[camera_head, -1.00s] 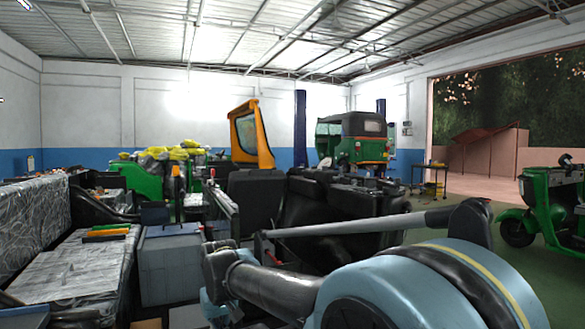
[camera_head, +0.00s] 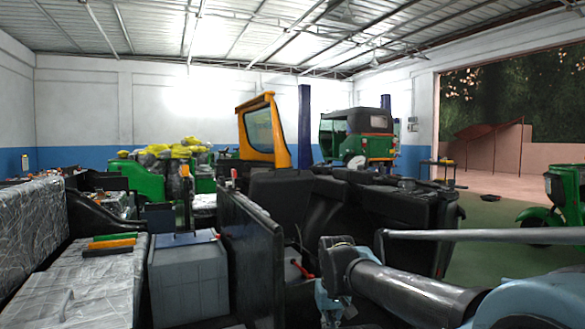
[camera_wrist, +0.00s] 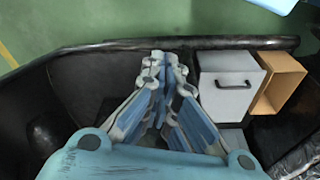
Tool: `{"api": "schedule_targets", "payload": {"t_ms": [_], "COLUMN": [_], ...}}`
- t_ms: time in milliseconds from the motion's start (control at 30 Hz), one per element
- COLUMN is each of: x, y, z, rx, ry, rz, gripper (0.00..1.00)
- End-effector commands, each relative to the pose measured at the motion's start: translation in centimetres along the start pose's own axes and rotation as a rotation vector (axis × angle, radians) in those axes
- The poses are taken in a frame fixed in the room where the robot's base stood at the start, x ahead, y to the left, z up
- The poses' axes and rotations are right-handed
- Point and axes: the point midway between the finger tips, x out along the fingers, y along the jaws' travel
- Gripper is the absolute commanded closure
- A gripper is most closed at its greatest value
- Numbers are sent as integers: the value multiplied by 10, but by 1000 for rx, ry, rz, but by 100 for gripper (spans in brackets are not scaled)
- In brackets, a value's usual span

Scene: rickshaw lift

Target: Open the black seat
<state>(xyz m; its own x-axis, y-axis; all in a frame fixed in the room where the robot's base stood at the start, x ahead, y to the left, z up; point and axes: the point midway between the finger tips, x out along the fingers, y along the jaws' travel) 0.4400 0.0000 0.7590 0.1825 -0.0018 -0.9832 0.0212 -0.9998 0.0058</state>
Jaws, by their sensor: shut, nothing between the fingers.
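A black upright seat-like pad (camera_head: 279,192) stands in the middle of the head view, with more black padded parts (camera_head: 375,205) to its right. I cannot tell for sure which of these is the black seat. My gripper (camera_wrist: 166,62) is shut and empty in the wrist view, its blue and grey fingers together. It points over a black-walled vehicle body (camera_wrist: 85,85), its fingertips near the black rim in the picture. Contact with the rim cannot be told. In the head view only a light blue part of my gripper shows low in the centre, and its fingertips are hidden.
A grey box (camera_head: 187,275) stands left of a black panel (camera_head: 250,255). The wrist view shows a grey box with a handle (camera_wrist: 229,82) beside an open wooden box (camera_wrist: 279,82). A plastic-wrapped seat (camera_head: 75,285) is at left.

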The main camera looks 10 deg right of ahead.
Motion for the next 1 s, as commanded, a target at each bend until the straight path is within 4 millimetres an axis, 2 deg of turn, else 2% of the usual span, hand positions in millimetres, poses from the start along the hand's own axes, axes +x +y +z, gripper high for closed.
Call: {"api": "schedule_targets", "payload": {"t_ms": [167,267,367,467,567,800,1000], "x": [0,-10,-23,-47,-77,-145,-193], "y": [0,-1,-3,-2,-5,-15,-21], "z": [0,3,-14,-46,-89,-200,-295], "rx": [0,-2,-10,-24,-44,-95,-132], "ry": [0,15,31,58,97,198,284], "rz": [0,-2,-12,-28,-50,-99,-133], "gripper": [100,100,100,100,100,100,100]}}
